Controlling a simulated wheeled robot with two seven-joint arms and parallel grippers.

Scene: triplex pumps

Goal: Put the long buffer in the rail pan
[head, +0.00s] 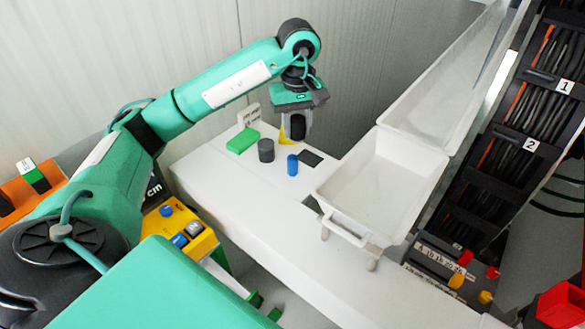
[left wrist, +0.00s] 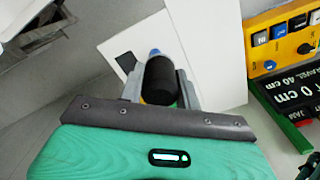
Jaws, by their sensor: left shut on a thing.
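My left gripper (head: 296,128) is shut on a dark cylinder (head: 298,127), apparently the long buffer, held above the back of the white table. In the left wrist view the dark cylinder (left wrist: 161,82) sits between the two fingers of the left gripper (left wrist: 160,88). The rail pan (head: 330,188), a white open tray, stands to the right of the gripper and looks empty. My right gripper is not in view.
On the white table (head: 235,205) stand a green block (head: 243,141), a dark grey cylinder (head: 266,150) and a blue cylinder (head: 292,165). A dark square (head: 311,158) lies beside them. A long white trough (head: 440,100) runs behind the pan. Black cable racks (head: 535,110) stand right.

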